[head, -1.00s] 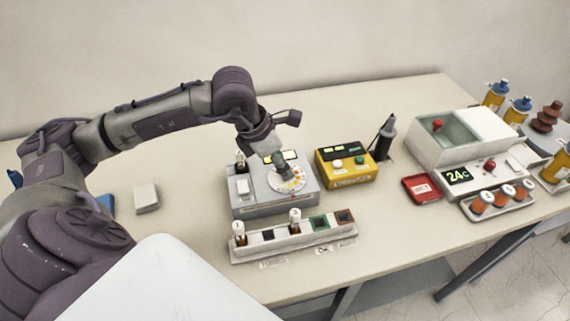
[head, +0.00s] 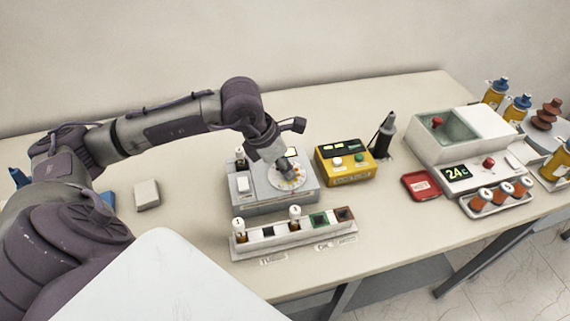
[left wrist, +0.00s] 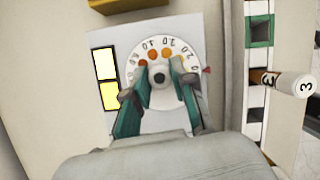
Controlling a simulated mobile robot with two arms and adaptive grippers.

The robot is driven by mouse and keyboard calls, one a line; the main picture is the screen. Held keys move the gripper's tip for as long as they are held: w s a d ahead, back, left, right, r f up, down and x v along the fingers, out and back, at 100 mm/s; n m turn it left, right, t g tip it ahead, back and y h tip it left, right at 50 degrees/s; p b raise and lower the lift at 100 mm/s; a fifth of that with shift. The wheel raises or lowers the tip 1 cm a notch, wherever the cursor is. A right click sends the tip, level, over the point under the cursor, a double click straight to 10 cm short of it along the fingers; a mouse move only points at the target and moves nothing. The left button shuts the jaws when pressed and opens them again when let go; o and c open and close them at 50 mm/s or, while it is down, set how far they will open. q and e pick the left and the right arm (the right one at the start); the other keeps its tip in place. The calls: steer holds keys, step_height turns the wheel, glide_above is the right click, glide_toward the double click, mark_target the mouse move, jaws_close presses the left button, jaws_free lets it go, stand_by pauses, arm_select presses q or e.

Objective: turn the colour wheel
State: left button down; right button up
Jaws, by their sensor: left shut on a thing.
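The colour wheel (left wrist: 152,52) is a white disc with printed numbers and orange-brown dots around a central knob (left wrist: 159,75). It lies on top of a grey instrument and also shows in the head view (head: 298,179), partly covered by my gripper. My left gripper (left wrist: 160,78) points down at the wheel, its two teal fingers shut on the central knob. In the head view the left gripper (head: 283,165) is over the wheel. A red pointer mark (left wrist: 207,70) sits beside the wheel's edge. My right gripper is not in view.
In front of the grey instrument (head: 262,205) stands a rack (head: 290,244) with two capped vials. A yellow device (head: 345,162) is to its right. Further right are a red tray (head: 421,186) and a white machine (head: 460,150) reading 24. The table's front right is clear.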

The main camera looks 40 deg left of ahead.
arm_select(q)
steer(key=m+b, duration=0.2)
steer(key=b, duration=0.1)
steer(key=shift+f+m+h, duration=0.15)
steer(key=shift+m+h, duration=0.15)
steer(key=shift+h, duration=0.1)
steer(key=shift+w+m+g+h+b, duration=0.1)
steer(key=shift+m+g+h+b, duration=0.2)
steer(key=shift+m+g+b, duration=0.5)
steer(key=shift+a+m+b, duration=0.1)
steer(key=shift+m+b, duration=0.6)
steer(key=shift+m, duration=0.6)
steer(key=shift+r, duration=0.2)
steer(key=c, duration=1)
jaws_free()
steer(key=shift+o, duration=0.2)
